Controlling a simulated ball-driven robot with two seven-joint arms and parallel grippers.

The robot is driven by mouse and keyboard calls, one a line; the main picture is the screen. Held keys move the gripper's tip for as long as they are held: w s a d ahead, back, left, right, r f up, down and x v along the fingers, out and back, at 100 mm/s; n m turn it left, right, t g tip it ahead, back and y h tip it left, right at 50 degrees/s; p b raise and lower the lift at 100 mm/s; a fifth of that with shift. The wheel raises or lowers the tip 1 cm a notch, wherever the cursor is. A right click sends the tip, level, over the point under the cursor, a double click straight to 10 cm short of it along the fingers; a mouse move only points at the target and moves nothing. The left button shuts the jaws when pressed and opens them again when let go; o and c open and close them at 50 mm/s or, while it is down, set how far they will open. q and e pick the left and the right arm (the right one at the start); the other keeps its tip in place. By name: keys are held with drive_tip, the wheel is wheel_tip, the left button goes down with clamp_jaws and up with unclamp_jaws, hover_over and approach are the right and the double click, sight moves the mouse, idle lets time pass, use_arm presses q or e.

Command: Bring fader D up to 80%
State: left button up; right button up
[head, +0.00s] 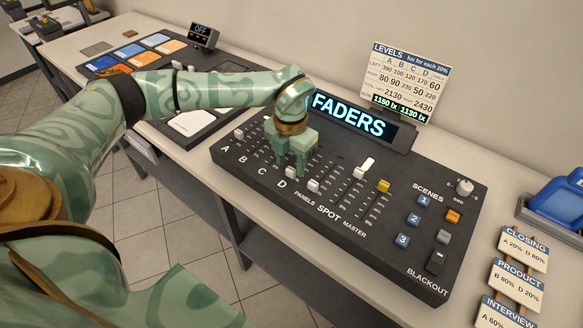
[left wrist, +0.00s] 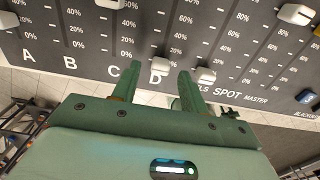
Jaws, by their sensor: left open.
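The fader panel (head: 345,225) is a dark console with lettered slots and percent marks. In the left wrist view, the white cap of fader D (left wrist: 160,63) sits just above the letter D, near the 0% end of its slot. My left gripper (head: 292,165) is open above the front of the panel, by the letters C and D. In the left wrist view the open left gripper (left wrist: 159,73) has one finger on each side of fader D's cap. I cannot tell whether either finger touches it. My right gripper is not in view.
A white neighbouring cap (left wrist: 206,75) sits close to the right finger. A lit FADERS display (head: 348,117) and a LEVELS board (head: 405,80) stand behind. Scene buttons (head: 413,219) are to the right.

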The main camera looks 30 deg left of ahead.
use_arm(q)
drive_tip(key=shift+f, duration=1.05)
clamp_jaws()
drive_tip(key=w, duration=0.2)
drive_tip(key=w+b, duration=0.1)
drive_tip(key=w, duration=0.4)
drive_tip(key=shift+w+d+b, duration=0.15)
drive_tip(key=shift+d+b, duration=0.15)
drive_tip(key=shift+b, duration=0.1)
unclamp_jaws()
drive_tip(key=shift+r, duration=0.15)
wheel_tip(320, 180, up, 16)
drive_tip(key=p, duration=0.3)
